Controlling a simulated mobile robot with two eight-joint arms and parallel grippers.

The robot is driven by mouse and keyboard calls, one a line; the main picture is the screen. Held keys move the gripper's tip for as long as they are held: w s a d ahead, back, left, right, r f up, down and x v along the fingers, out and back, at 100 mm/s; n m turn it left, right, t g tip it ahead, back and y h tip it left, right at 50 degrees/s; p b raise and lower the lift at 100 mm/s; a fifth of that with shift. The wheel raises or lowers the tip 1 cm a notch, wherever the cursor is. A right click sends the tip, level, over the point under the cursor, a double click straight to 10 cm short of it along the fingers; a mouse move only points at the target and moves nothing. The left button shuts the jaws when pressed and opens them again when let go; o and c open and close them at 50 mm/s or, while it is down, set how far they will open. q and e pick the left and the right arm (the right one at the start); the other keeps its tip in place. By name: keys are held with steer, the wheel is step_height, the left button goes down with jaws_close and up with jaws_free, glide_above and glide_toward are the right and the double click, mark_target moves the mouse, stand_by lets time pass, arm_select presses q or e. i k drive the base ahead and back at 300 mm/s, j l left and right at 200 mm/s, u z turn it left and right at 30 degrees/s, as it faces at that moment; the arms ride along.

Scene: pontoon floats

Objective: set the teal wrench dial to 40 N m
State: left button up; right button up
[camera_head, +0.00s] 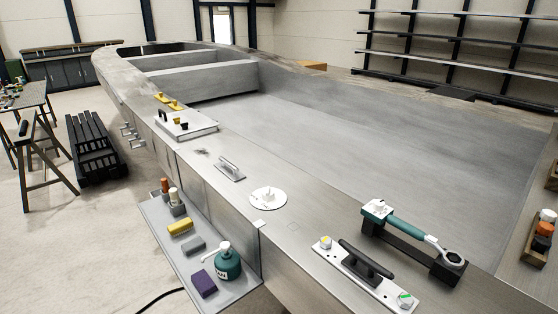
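The teal wrench (408,227) lies on a black cradle (390,237) on the metal deck at the lower right. Its round grey ratchet head (453,259) is at the near right end. A white and teal block (377,209), possibly the dial, sits at its far left end. Any scale or number on it is too small to read. Neither of my grippers shows in the head view.
A white plate with a black handle (366,260) lies just left of the wrench. A white disc (268,199) and a small grey-handled plate (229,169) are farther left. A side shelf (240,291) holds a teal can (228,265) and several blocks. Bare deck surrounds the disc.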

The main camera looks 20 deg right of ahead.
mark_target(378, 205)
steer(key=z, duration=1.6)
